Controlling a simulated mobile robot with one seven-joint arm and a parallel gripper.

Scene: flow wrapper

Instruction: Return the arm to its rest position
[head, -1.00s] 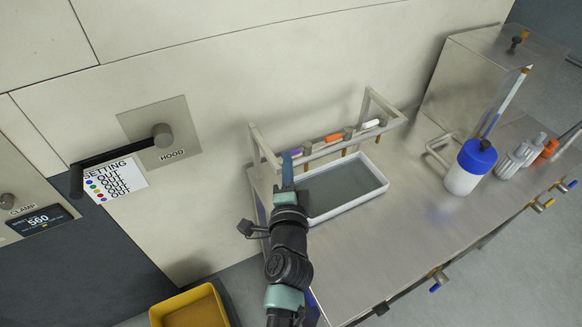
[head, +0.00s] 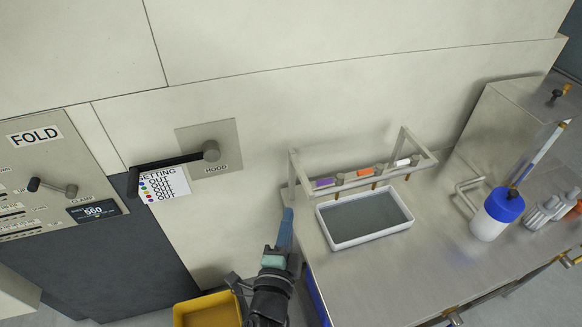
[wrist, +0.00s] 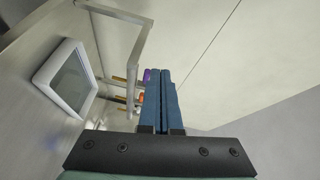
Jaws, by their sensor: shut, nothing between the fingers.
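My gripper (head: 286,228) is shut and empty, with its blue fingers pointing up in the head view. It is in front of the left end of the metal rack, beside the table's left edge, and appears apart from both. In the wrist view my gripper's two blue fingers (wrist: 163,100) lie together with nothing between them. My dark arm comes up from the bottom of the head view.
A rack (head: 345,181) with purple, orange and white pieces stands behind a white tray (head: 365,241) on the steel table (head: 400,280). A blue-capped bottle (head: 490,222) stands right. A yellow bin (head: 208,310) is low left. The HOOD handle (head: 175,160) juts from the wall.

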